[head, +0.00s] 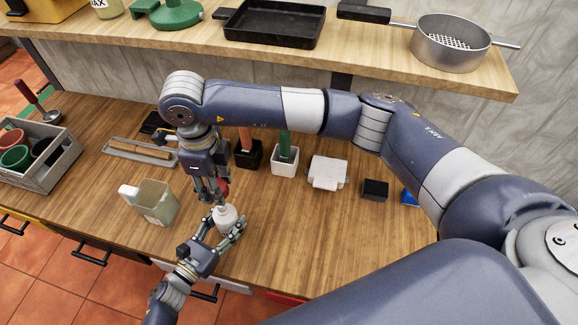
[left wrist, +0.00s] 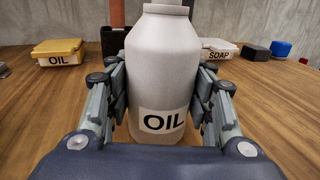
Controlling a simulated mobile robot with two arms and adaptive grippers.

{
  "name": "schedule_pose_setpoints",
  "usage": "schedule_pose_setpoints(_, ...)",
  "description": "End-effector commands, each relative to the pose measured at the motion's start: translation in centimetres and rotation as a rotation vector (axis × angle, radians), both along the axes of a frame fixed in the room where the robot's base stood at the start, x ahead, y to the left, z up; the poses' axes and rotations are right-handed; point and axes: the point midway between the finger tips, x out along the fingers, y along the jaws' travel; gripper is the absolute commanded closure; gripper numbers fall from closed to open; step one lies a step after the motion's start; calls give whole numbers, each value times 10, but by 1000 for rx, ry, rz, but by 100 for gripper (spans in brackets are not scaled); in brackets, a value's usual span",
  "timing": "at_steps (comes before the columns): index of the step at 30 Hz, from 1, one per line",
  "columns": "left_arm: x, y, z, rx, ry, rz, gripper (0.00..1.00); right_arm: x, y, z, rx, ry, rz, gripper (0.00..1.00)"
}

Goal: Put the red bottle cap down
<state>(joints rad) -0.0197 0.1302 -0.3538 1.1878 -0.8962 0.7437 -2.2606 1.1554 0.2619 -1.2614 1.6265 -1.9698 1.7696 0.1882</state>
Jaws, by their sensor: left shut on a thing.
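The red bottle cap (head: 224,187) shows at the fingers of my right gripper (head: 213,197), partly hidden by them. This gripper points down from above and appears shut on the cap, just above the white bottle (head: 226,216). My left gripper (head: 229,232) is shut around the bottle, which stands upright near the front of the counter. In the left wrist view the bottle (left wrist: 160,75), labelled OIL, sits between both fingers of my left gripper (left wrist: 163,95). Its top is cut off by the frame there.
A translucent square jug (head: 152,204) stands left of the bottle. A grey crate (head: 48,160) with pots is at far left. Behind are a tray (head: 140,152), black and white holders (head: 285,160), a white SOAP box (head: 328,172) and a black box (head: 375,189). The counter right of the bottle is clear.

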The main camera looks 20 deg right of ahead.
Motion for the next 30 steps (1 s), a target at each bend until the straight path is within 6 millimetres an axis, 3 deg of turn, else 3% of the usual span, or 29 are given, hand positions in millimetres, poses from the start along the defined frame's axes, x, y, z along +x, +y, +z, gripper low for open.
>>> schedule_pose_setpoints(1, -4, 1, -8, 11, 12, 0, 89, -3, -10, -9, -2, 2, -2, 92)
schedule_pose_setpoints(5, -4, 2, -8, 11, 12, 1, 89, -19, -44, -34, 0, 1, 1, 92)
schedule_pose_setpoints(9, -3, 2, -8, 12, 13, 1, 89, -48, -87, -62, 1, -1, 15, 92)
schedule_pose_setpoints(15, -3, 1, -8, 11, 12, 1, 89, -93, -135, -87, 0, 0, 42, 92)
schedule_pose_setpoints(23, -4, 1, -8, 11, 12, 0, 89, -124, -159, -100, -2, 3, 66, 92)
schedule_pose_setpoints(30, -4, 1, -8, 11, 12, 0, 89, -126, -161, -142, -3, 6, 66, 92)
